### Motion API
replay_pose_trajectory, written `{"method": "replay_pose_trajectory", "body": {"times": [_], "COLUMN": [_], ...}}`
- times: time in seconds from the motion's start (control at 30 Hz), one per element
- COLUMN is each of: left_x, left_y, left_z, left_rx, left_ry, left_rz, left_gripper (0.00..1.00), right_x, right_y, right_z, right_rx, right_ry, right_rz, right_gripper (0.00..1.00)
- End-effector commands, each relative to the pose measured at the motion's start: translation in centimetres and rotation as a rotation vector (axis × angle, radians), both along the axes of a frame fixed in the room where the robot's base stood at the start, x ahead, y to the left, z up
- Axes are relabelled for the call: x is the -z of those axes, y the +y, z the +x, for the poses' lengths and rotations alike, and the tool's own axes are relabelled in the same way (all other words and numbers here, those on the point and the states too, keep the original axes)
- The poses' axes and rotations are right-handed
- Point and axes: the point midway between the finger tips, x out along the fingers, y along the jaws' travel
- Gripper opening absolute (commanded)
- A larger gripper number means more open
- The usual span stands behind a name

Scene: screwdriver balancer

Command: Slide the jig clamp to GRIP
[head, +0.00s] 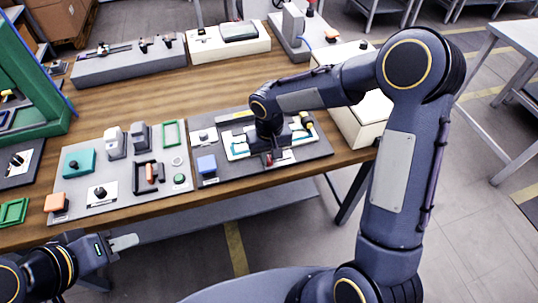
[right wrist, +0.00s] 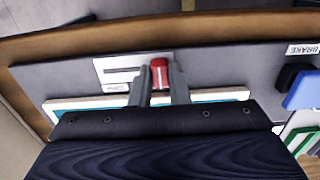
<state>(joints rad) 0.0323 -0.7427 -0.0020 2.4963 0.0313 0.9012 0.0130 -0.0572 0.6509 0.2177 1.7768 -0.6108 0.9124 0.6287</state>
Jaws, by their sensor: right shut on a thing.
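The jig clamp shows as a red knob (right wrist: 159,74) on a white slotted plate (right wrist: 122,68) in the right wrist view. My right gripper (right wrist: 160,84) has one finger on each side of the knob and is shut on it. The plate's slot shows to the left of the knob; its small label is too small to read. In the head view my right gripper (head: 269,161) reaches down to the front edge of the grey board (head: 225,182), and my arm partly hides the clamp. My left gripper (head: 123,243) is empty, off the table's front edge; its finger gap cannot be made out.
A blue block (head: 206,164) stands left of my right gripper; a BRAKE label (right wrist: 302,49) lies near it. A blue-edged white tray (right wrist: 205,96) sits close by the clamp. Another panel (head: 130,205) with switches is to the left.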

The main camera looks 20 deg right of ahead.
Motion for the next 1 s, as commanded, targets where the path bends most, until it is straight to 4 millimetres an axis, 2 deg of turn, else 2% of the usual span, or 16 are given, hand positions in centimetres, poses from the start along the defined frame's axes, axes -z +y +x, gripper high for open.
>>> {"method": "replay_pose_trajectory", "body": {"times": [0.17,0.4,0.5,0.83,0.87,1.0], "left_x": [0.1,0.5,0.5,0.5,0.5,0.5], "left_y": [0.0,0.0,0.0,0.0,0.0,0.0], "left_z": [0.0,0.0,0.0,0.0,0.0,0.0], "left_rx": [0.0,0.0,0.0,0.0,0.0,0.0], "left_ry": [0.0,0.0,0.0,0.0,0.0,0.0], "left_rz": [0.0,0.0,0.0,0.0,0.0,0.0], "left_gripper": [0.36,0.36,0.36,0.36,0.36,0.36], "right_x": [0.0,0.0,-0.1,-0.1,-0.1,-0.1], "right_y": [-0.4,-4.9,-6.1,-6.6,-6.6,-6.6], "right_z": [0.1,0.3,0.3,0.3,0.3,0.3], "right_rx": [0.001,0.005,0.004,0.002,0.002,0.002], "right_ry": [-0.001,-0.003,-0.003,-0.002,-0.002,-0.002], "right_rz": [0.0,-0.002,-0.001,-0.004,-0.004,-0.003], "right_gripper": [0.0,0.0,0.0,0.0,0.19,0.38]}}
